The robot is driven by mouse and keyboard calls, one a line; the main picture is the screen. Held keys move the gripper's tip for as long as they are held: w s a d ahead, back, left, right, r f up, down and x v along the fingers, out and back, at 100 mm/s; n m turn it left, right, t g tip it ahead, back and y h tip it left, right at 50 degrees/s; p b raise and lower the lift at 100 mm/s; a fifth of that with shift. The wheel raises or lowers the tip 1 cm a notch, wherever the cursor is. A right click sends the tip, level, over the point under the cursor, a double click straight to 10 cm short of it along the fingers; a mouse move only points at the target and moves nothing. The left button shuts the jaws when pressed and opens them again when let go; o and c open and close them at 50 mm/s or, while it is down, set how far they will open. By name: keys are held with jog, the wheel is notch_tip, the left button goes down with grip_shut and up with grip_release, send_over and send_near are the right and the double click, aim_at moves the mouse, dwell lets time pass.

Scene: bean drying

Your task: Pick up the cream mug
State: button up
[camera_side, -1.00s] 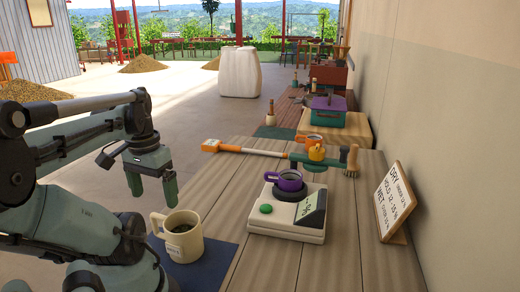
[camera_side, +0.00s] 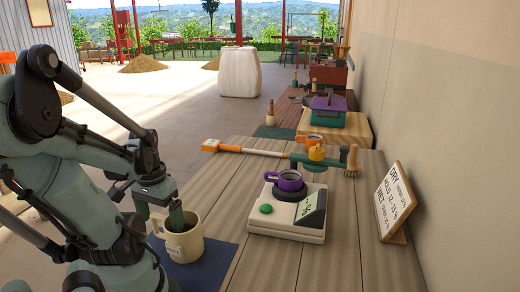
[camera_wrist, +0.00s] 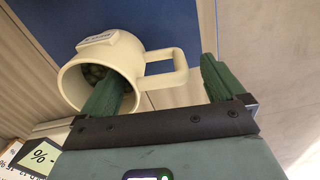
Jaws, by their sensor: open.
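The cream mug (camera_side: 186,244) stands upright on a dark blue mat (camera_side: 214,258) at the near left of the table. Its handle (camera_side: 157,226) points left in the side view. In the wrist view the mug (camera_wrist: 118,53) shows greenish beans inside, and its handle (camera_wrist: 165,70) lies between my two fingers. My gripper (camera_side: 160,212) is open and low over the mug. One finger (camera_wrist: 108,98) reaches into the mug's mouth. The other finger (camera_wrist: 214,75) is outside, beyond the handle. I cannot tell whether either finger touches the mug.
A sign (camera_side: 396,203) stands at right by the wall. The front planks are clear.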

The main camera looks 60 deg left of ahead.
jog(key=shift+f, duration=0.95)
jog(key=c, duration=1.4)
jog(key=shift+r, duration=0.2)
jog(key=shift+r, duration=1.75)
jog(key=w+d+r, duration=0.2)
jog(key=d, duration=0.1)
jog(key=w+d+r, duration=0.2)
jog(key=d, duration=0.1)
jog(key=w+d+r, duration=0.2)
jog(key=d+r, duration=0.1)
jog(key=shift+w+d, duration=0.15)
jog(key=shift+d, duration=0.25)
jog(key=shift+c, duration=0.2)
